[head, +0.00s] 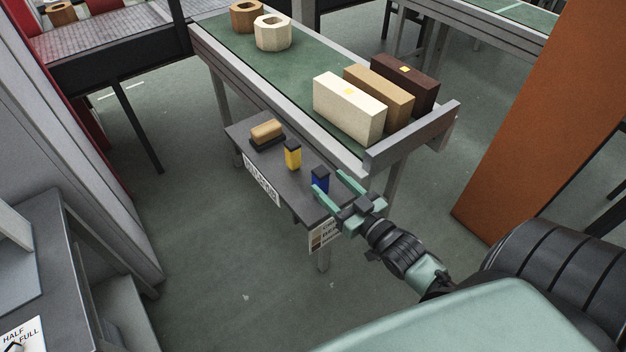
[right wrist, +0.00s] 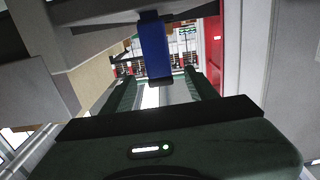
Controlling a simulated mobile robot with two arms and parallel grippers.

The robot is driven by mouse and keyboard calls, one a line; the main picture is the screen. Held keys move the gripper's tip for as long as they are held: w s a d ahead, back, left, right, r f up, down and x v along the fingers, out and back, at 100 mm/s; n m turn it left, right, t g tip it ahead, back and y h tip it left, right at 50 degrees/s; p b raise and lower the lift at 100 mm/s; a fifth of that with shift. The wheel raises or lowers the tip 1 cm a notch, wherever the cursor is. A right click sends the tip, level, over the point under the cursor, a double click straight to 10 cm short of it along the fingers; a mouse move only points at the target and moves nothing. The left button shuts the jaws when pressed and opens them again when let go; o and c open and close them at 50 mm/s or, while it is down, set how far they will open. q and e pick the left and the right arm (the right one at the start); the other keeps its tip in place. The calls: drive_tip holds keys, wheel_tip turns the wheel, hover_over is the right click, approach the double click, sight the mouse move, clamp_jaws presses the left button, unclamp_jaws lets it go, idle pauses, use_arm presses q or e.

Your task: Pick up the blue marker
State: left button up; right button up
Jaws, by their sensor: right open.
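The blue marker (head: 320,180) is a short upright blue block with a dark end, on the small dark side table (head: 282,182) in the head view. My right gripper (head: 330,180) is open, with its green fingers on either side of the marker or very close to it. In the right wrist view the blue marker (right wrist: 155,48) shows between and beyond the two open fingers (right wrist: 160,90). I cannot tell whether either finger touches it. My left gripper is not in view.
A yellow marker (head: 293,155) and a wood-topped eraser-like block (head: 266,131) stand on the same table. A green-topped conveyor (head: 290,75) runs behind, bearing cream (head: 349,108), tan (head: 379,96) and brown (head: 405,84) blocks. An orange post (head: 530,120) rises at right.

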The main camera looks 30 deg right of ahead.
sight(316, 169)
drive_tip(key=shift+w+r, duration=0.15)
drive_tip(key=shift+w, duration=0.2)
drive_tip(key=shift+w+a, duration=0.1)
drive_tip(key=shift+w, duration=0.25)
drive_tip(key=shift+w+r+p, duration=0.1)
drive_tip(key=shift+w+p, duration=0.2)
drive_tip(key=shift+w, duration=0.45)
drive_tip(key=w+p, duration=0.1)
drive_tip(key=w, duration=0.2)
drive_tip(key=shift+w+a, duration=0.1)
drive_tip(key=shift+w, duration=0.8)
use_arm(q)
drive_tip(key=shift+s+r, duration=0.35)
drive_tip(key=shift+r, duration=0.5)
use_arm(e)
clamp_jaws()
